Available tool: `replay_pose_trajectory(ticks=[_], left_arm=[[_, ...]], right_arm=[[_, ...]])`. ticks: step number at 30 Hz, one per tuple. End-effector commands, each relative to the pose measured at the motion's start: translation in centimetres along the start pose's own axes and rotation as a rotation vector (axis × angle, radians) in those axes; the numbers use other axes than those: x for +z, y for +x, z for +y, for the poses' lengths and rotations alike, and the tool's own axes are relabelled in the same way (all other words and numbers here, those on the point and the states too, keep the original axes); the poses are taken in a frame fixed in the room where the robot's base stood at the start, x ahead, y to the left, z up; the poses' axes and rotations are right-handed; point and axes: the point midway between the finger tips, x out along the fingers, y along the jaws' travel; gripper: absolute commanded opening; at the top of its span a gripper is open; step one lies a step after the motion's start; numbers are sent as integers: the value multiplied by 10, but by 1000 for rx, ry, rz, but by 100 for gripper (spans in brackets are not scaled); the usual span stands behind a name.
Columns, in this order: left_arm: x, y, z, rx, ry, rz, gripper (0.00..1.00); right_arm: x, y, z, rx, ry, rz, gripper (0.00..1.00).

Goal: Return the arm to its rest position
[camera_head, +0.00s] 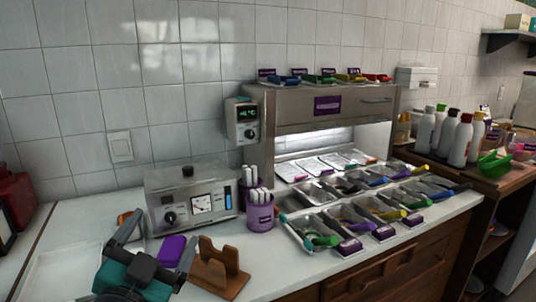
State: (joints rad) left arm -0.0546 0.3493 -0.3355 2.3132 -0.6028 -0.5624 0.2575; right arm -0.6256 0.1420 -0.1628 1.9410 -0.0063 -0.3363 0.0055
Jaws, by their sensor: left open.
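My left gripper (157,242), dark grey with a teal body, is at the lower left, over the near part of the white counter (262,268). Its two fingers are spread apart and nothing shows gripped between them. A small purple block (171,250) shows just beyond the space between the fingers; I cannot tell the exact gap. A brown wooden stand (222,266) is close to the right of the gripper. An orange-and-white item is partly hidden behind the left finger. My right gripper is not in view.
A steel box with dials (190,205) and a purple cup of white sticks (260,213) stand behind. Topping trays with colored scoops (345,215) fill the right. A pale tray (65,278) lies at left. Bottles (461,142) stand far right.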

Motion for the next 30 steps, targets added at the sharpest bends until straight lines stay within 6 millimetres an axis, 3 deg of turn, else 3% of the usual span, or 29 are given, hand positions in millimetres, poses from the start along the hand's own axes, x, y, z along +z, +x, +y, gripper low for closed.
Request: replay_pose_trajectory(ticks=[1, 3, 6, 9, 15, 22, 30], left_arm=[[34, -15, 5, 7, -60, -157, 95], [77, -41, 14, 31, -128, -371, 95], [125, -86, 32, 90, -204, -644, 95], [153, -127, 49, 154, -255, -846, 95], [179, -197, 74, 278, -322, -1131, 95], [184, -268, 96, 425, -381, -1382, 95], [211, -246, 116, 405, -396, -1258, 95]], right_arm=[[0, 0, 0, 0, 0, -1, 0], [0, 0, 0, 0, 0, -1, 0], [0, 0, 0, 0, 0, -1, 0], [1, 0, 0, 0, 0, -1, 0], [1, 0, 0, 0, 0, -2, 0], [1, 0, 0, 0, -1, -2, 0], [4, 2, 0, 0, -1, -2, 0]])
